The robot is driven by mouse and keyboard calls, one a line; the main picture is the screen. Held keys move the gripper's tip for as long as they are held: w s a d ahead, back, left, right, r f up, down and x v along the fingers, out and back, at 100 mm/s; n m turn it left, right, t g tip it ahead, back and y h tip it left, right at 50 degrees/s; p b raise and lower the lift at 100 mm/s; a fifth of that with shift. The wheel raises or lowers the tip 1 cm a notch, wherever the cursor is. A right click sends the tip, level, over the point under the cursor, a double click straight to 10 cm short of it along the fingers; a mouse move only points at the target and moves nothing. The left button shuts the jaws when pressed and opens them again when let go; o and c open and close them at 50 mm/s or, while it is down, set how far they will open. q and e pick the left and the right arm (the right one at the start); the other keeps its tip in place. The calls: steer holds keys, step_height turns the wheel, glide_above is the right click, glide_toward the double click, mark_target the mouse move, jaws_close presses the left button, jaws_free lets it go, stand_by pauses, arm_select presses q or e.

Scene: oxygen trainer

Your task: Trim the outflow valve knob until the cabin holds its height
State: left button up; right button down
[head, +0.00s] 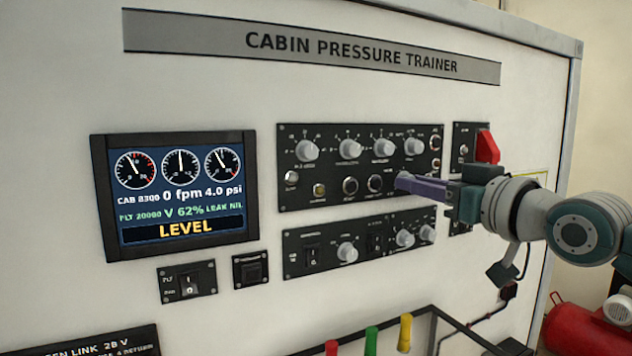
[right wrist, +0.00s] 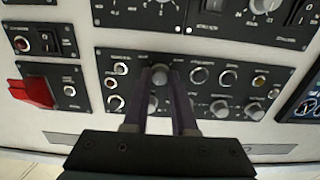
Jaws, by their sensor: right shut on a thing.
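The outflow valve knob (right wrist: 160,76) is a pale round knob on a black panel. In the head view it is at the panel's lower right, mostly hidden by my gripper. My right gripper (head: 404,183) reaches in from the right, its purple fingers shut on the knob. In the right wrist view, turned upside down, the fingertips (right wrist: 160,72) sit on either side of it. The display (head: 180,195) reads CAB 8300, 0 fpm, 4.0 psi, FLT 20000, V 62%, LEAK NIL, and LEVEL in yellow. My left gripper is not in view.
The black upper panel (head: 283,200) carries several other knobs close around my fingers. A lower panel (head: 330,262) has more knobs and switches. A red switch guard (head: 487,148) is just above my right gripper. Red, green and yellow handles (head: 371,340) stand at the bottom.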

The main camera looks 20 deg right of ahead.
steer(key=shift+n, duration=0.3)
steer(key=c, duration=0.7)
jaws_free()
steer(key=shift+s+d+b, duration=0.2)
steer(key=shift+s+b, duration=1)
steer(key=shift+s, duration=1.3)
steer(key=shift+s+d+b, duration=0.2)
steer(key=shift+s+b, duration=0.95)
steer(key=shift+s, duration=1.35)
